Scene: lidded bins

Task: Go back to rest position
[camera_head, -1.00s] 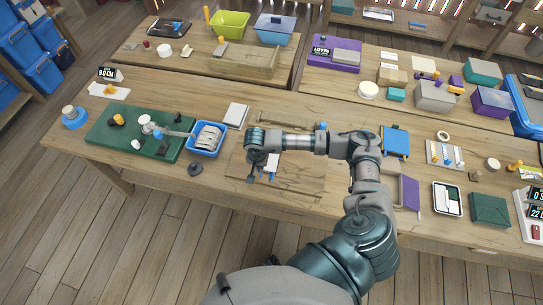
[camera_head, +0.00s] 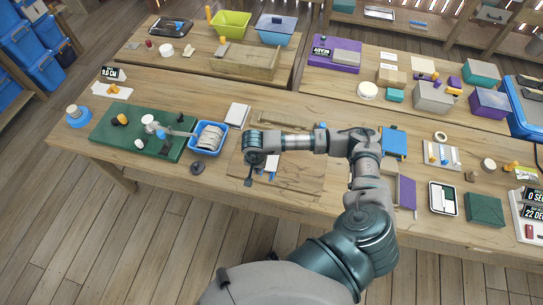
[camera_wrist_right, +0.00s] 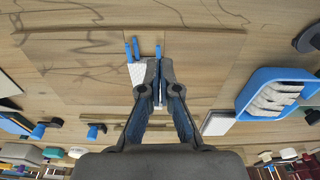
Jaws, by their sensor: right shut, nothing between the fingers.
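My right gripper (camera_head: 249,182) points down over the wooden board (camera_head: 305,180) near the front of the table, with my right arm reaching in from the lower right. In the right wrist view the gripper (camera_wrist_right: 157,68) shows its two fingers together with nothing between them. A white piece (camera_wrist_right: 138,74) and blue strips (camera_wrist_right: 131,48) lie on the board just beyond the fingertips, partly hidden by them. My left gripper does not show in either view.
A blue tray (camera_head: 221,148) with pale contents and a green mat (camera_head: 110,137) with small parts lie to the left. A blue block (camera_head: 394,143), a tablet (camera_head: 443,198) and a dark green box (camera_head: 484,209) lie to the right. More bins stand on the rear tables.

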